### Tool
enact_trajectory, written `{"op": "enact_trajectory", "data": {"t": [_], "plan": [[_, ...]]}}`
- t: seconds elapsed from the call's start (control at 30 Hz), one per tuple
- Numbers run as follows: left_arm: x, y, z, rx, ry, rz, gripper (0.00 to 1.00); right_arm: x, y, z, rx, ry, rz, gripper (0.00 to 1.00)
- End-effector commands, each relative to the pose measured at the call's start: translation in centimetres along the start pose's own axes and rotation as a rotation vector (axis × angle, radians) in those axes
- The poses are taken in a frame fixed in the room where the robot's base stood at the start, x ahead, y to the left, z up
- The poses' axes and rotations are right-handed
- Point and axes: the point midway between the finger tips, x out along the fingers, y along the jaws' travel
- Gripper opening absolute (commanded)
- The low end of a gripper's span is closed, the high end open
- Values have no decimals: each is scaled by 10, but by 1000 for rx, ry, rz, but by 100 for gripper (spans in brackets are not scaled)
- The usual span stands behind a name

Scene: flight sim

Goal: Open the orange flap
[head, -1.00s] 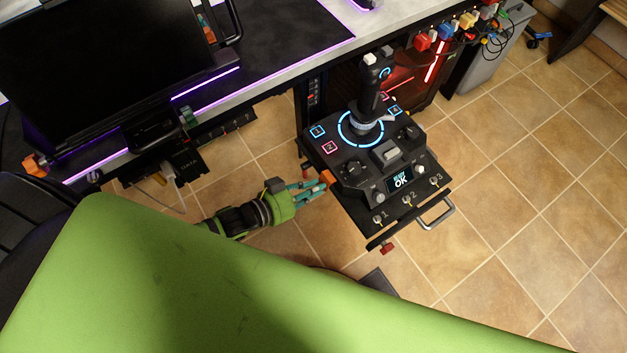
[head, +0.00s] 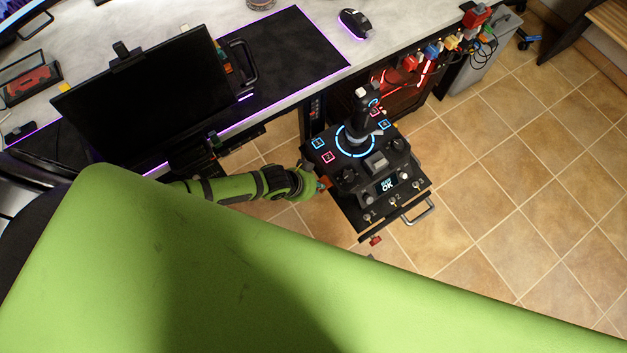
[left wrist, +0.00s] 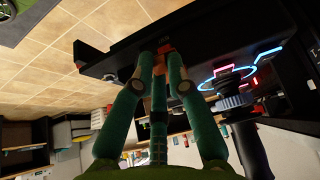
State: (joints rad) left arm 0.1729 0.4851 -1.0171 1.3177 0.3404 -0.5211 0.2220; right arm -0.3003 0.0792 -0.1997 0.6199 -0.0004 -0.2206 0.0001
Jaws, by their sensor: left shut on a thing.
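The orange flap (head: 325,183) is a small orange piece at the left side of the black joystick panel (head: 345,190). In the left wrist view the orange part (left wrist: 165,47) shows at the panel's edge, between my fingertips. My left gripper (head: 319,184) reaches it from the left. Its teal fingers (left wrist: 163,55) are closed together on the orange part. How far the flap is turned cannot be told, as the fingers cover part of it. My right gripper is not in view.
The joystick (head: 362,112) rises from the panel close to the left hand. A metal handle (head: 419,212) and numbered switches line the panel's front. The desk (head: 300,25) with a monitor (head: 150,95) lies behind. Tiled floor (head: 500,190) is open to the right.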

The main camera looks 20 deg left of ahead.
Motion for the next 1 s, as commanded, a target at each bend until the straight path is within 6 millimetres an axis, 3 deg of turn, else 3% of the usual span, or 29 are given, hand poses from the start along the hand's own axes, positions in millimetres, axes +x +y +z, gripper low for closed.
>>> {"op": "enact_trajectory", "data": {"t": [0.03,0.23,0.6,1.0], "plan": [[-6,-2,-9,2,-40,-4,0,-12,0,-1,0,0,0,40],[-8,-2,-16,1,-210,-3,0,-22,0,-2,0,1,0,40],[-9,-1,-24,1,-415,-3,0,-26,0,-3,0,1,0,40],[-9,-1,-25,1,-470,-2,0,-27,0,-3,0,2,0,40]]}}
